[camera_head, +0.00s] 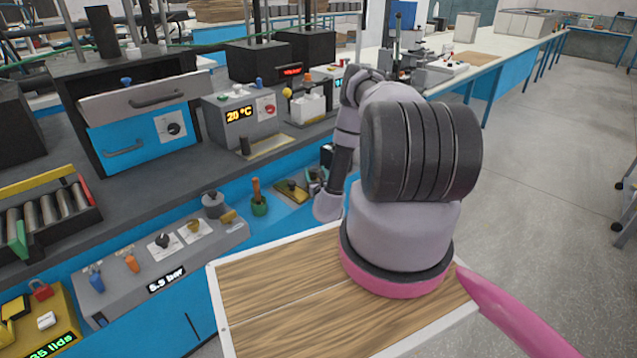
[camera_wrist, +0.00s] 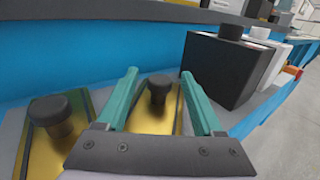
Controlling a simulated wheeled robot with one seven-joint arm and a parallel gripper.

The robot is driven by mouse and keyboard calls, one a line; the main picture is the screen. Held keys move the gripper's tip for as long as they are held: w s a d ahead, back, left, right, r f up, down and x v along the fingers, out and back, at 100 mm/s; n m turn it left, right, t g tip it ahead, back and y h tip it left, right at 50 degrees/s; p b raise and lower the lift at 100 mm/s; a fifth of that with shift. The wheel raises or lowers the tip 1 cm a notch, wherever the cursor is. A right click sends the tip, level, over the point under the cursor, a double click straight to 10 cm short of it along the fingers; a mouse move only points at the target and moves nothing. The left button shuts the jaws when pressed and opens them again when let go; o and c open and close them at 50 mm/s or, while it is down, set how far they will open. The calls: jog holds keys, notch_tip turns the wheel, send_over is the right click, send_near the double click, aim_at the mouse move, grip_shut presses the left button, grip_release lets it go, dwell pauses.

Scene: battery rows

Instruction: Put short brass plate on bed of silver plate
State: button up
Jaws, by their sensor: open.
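Two brass plates with black knobs lie on a low grey ledge. In the wrist view one brass plate (camera_wrist: 152,120) is between my gripper's teal fingers, with its knob (camera_wrist: 159,88) between the fingertips. My gripper (camera_wrist: 158,76) is open, and I cannot tell whether either finger touches the knob. The other brass plate (camera_wrist: 42,140) is to the left; in the head view a brass plate (camera_head: 290,191) shows left of my wrist. Its full length and the middle plate's near end are hidden or cut off, so I cannot tell which is short. I cannot clearly make out a silver plate.
A black box (camera_wrist: 225,70) with a round black top stands close right of my gripper. A blue panel (camera_wrist: 90,65) rises behind the ledge. In the head view a green-based tool (camera_head: 259,205) stands left of the plates, and a 20 °C device (camera_head: 240,115) sits above.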

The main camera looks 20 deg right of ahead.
jog(key=v, duration=1)
jog(key=shift+s, duration=0.25)
